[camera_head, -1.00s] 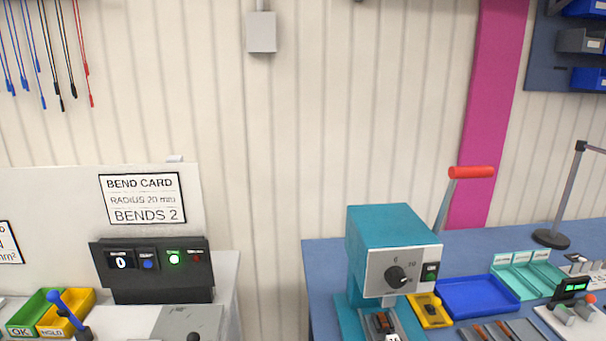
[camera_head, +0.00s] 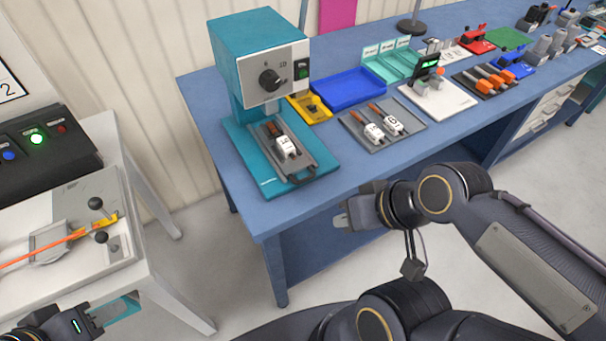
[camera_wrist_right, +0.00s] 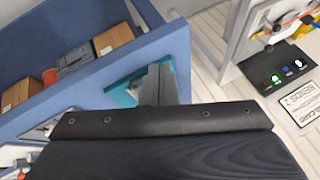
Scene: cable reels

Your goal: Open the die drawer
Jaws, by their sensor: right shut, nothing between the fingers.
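The teal press (camera_head: 258,45) stands at the left end of the blue table. In its base is a grey tray (camera_head: 268,135), which appears to be the die drawer, with a dark handle (camera_head: 302,178) at its front. A white-labelled die (camera_head: 285,147) with a brown part lies in it. My right gripper (camera_head: 343,221) is shut and empty, off the table's front edge, below and right of the handle and apart from it. It also shows in the right wrist view (camera_wrist_right: 160,83). My left gripper (camera_head: 125,306) is low at the left by the white bench; its jaw opening is unclear.
A grey plate with two more dies (camera_head: 375,133), a blue tray (camera_head: 348,90) and a yellow bin (camera_head: 312,108) lie right of the press. The blue table's (camera_head: 235,215) front edge lies between my right gripper and the handle. The white bench (camera_head: 150,265) stands left, across a floor gap.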

